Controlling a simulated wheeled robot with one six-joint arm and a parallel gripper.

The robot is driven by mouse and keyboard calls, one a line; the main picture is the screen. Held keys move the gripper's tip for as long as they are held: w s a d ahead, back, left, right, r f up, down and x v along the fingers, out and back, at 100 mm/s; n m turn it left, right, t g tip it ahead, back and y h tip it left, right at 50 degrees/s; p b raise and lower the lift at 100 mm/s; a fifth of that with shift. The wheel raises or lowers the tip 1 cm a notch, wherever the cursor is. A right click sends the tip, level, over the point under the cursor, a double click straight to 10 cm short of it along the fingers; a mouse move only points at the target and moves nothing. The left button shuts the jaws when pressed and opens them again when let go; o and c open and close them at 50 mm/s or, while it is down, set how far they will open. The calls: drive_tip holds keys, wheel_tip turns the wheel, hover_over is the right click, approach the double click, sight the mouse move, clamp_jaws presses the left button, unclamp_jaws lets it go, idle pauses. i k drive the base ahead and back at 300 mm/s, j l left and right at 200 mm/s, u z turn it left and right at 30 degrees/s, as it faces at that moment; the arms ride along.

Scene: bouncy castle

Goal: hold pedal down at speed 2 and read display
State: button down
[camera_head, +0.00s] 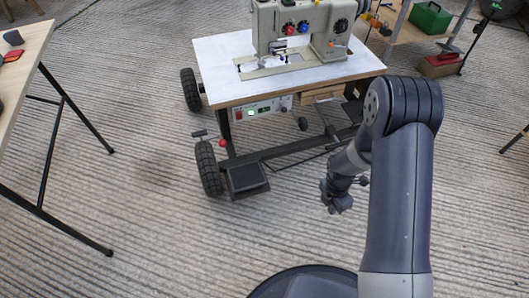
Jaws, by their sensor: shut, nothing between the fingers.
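A sewing machine (300,35) with red and blue knobs stands on a white-topped wheeled table (222,60). Under the table's front edge is a pale control box (262,108) with a red switch and a lit green spot. Any digits on it are too small to read. A dark flat pedal (247,180) sits low at the front of the frame, near the left front wheel. My gripper (338,203) is shut and empty, to the right of the pedal and apart from it. Its fingers are small and dark in this view.
Black wheels (209,168) stand at the table's left side. A wooden table (22,45) with thin black legs is at the left edge. A shelf with a green box (431,17) is at the upper right. Ribbed concrete floor in front is clear.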

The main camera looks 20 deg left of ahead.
sight(243, 177)
drive_tip(key=j+z, duration=0.3)
drive_tip(key=j, duration=1.85)
